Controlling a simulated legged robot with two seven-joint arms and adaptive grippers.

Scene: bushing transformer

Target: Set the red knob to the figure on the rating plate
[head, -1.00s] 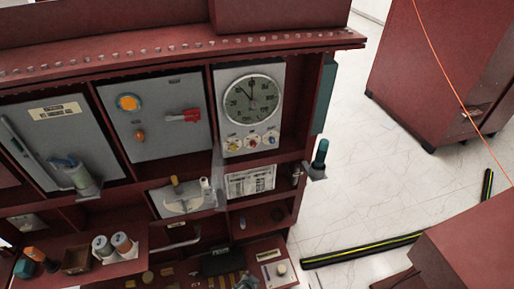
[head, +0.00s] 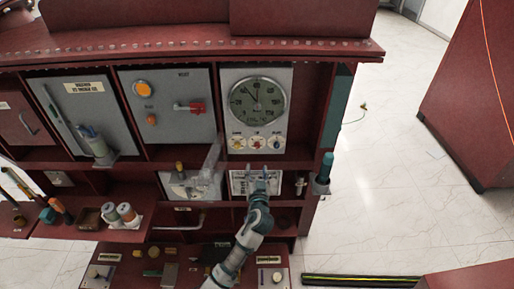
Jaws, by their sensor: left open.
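A round dial gauge (head: 257,102) sits on a grey panel. Below it is a row of three small round knobs; the middle one (head: 257,143) looks reddish, between a yellow one (head: 238,143) and a blue one (head: 274,143). A larger red handle (head: 191,107) is on the grey panel to the left. A white printed plate (head: 239,184) is below the knobs, its text too small to read. My left gripper (head: 262,172) is open and empty, fingers pointing up, in front of the plate and below the knobs. It covers part of the plate. My right gripper is out of view.
An orange round button (head: 143,89) is on the panel left of the dial. A clear upright piece (head: 211,168) stands left of the plate. A teal-topped tool (head: 325,170) hangs at the cabinet's right edge. Two cups (head: 122,214) stand on the lower left shelf.

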